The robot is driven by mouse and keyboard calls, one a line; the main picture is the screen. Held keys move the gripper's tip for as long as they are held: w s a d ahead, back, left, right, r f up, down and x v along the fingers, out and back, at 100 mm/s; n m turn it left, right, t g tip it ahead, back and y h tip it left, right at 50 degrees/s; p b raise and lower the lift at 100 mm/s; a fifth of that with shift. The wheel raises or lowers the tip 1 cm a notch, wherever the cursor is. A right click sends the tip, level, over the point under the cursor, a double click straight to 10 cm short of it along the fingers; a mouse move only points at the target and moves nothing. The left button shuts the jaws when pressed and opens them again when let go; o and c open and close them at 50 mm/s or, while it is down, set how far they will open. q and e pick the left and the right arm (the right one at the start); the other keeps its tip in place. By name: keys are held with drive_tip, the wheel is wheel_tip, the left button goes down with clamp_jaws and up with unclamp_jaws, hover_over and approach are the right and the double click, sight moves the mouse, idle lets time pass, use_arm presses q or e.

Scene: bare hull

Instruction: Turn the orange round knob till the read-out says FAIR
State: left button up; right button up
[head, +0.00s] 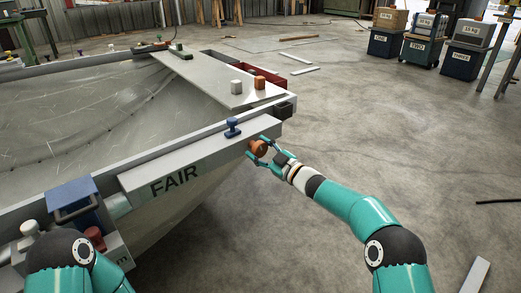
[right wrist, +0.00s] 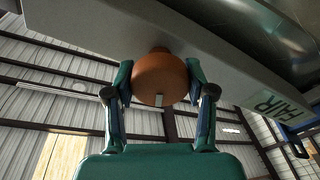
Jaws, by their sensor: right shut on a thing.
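The orange round knob (head: 259,147) sits on the end of the long grey box on the hull's near edge. My right gripper (head: 262,150) is shut on it. In the right wrist view the orange knob (right wrist: 160,78) is between the two fingers of my right gripper (right wrist: 162,88), with a pale mark on its face. The read-out (head: 175,180) on the box's front shows FAIR; it also shows, tilted, in the right wrist view (right wrist: 272,105). My left arm shows at the lower left, but its gripper is not visible.
A blue knob (head: 232,128) stands on top of the box. A blue-lidded box (head: 73,200) is at left. The floor at right is mostly clear.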

drive_tip(key=shift+d+f, duration=0.15)
drive_tip(key=shift+f, duration=0.25)
drive_tip(key=o, duration=1.1)
drive_tip(key=shift+w, duration=0.15)
drive_tip(key=shift+o, duration=0.3)
drive_tip(key=shift+r, duration=0.15)
drive_tip(key=v, duration=1.2)
